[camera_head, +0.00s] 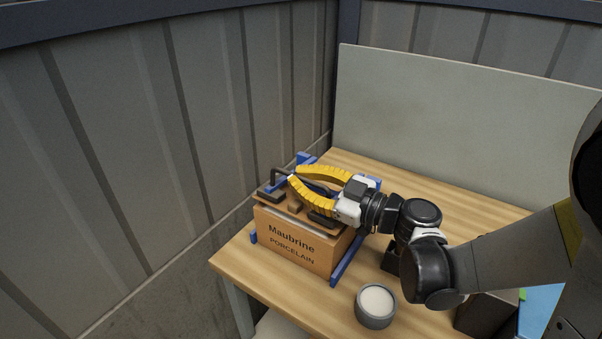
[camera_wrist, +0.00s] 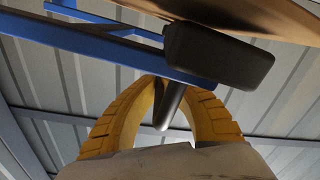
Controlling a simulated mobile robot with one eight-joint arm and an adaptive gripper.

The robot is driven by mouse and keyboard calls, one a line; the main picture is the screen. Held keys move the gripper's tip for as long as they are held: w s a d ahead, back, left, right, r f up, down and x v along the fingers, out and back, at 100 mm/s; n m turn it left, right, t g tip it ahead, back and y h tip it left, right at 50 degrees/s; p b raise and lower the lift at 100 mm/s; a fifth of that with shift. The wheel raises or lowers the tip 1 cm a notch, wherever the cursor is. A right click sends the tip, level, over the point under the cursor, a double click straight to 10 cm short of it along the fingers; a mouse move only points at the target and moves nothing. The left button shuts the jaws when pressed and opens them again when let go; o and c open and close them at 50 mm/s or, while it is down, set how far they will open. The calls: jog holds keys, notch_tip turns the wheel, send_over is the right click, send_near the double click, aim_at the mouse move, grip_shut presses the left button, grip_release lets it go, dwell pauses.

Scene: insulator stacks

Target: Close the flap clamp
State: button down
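The flap clamp's black bar (camera_head: 281,171) shows at the back left of a brown box (camera_head: 295,240) marked "Maubrine PORCELAIN". In the wrist view its dark rod (camera_wrist: 171,104) runs between my fingers. My gripper (camera_head: 294,175) reaches over the box from the right. Its two yellow fingers bow outward and their tips come together around the rod, also in the wrist view (camera_wrist: 168,83). The exact contact at the tips is partly hidden. A blue frame (camera_head: 346,262) surrounds the box. A black pad (camera_wrist: 218,54) lies by a blue bar (camera_wrist: 105,45) in the wrist view.
The box stands on a wooden table (camera_head: 250,267) near its left edge. A grey round container (camera_head: 375,307) with pale contents stands at the front. A pale panel (camera_head: 450,105) rises behind the table, and a corrugated wall (camera_head: 150,130) is close on the left.

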jog(key=shift+f, duration=0.2)
dwell(0.3)
jog(key=c, duration=1.5)
grip_release()
jog(key=v, duration=1.2)
jog(key=shift+s, duration=0.1)
